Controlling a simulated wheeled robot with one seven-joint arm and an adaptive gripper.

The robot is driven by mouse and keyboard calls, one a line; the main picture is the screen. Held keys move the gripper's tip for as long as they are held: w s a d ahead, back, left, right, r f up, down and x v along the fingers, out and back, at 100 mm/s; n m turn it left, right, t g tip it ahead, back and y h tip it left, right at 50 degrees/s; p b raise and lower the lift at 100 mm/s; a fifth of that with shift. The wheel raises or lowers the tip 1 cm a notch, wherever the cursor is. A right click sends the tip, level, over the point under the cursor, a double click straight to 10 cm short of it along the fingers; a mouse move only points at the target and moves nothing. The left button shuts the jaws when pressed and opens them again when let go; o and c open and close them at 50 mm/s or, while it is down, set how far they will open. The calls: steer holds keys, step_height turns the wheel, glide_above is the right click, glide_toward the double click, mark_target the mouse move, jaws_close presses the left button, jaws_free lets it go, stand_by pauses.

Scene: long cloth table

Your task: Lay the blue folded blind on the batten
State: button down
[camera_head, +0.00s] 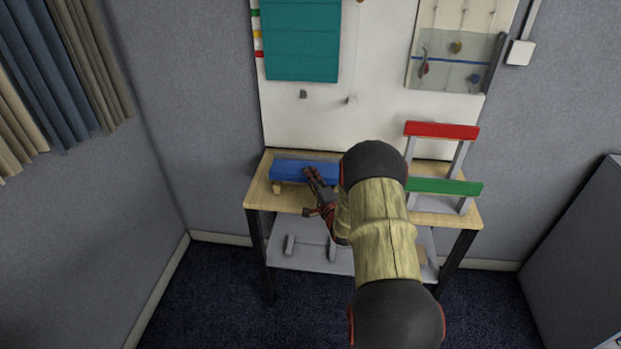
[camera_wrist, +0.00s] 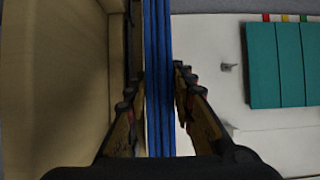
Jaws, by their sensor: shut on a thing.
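The blue folded blind (camera_head: 288,167) is a long flat bar, lying crosswise over the left part of the wooden bench top. My gripper (camera_head: 312,177) reaches its front side near the middle. In the wrist view the blind's stacked blue folds (camera_wrist: 158,110) run between my two fingers (camera_wrist: 159,72), which are shut on it. My arm covers the blind's right end. A small pale wooden piece (camera_head: 277,188) shows below its left end; I cannot tell whether they touch. I cannot clearly make out which piece is the batten.
A grey stand (camera_head: 461,160) at the bench's right carries a red bar (camera_head: 441,130) and a green bar (camera_head: 445,187). A teal blind (camera_head: 302,40) hangs on the white board behind, above two small hooks (camera_head: 303,94). The bench's front left edge (camera_head: 262,203) is clear.

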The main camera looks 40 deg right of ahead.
steer(key=shift+f+b, duration=0.85)
steer(key=shift+f, duration=0.3)
steer(key=c, duration=1.5)
jaws_free()
steer(key=shift+o, duration=0.4)
steer(key=shift+f, duration=0.1)
steer(key=v, duration=1.2)
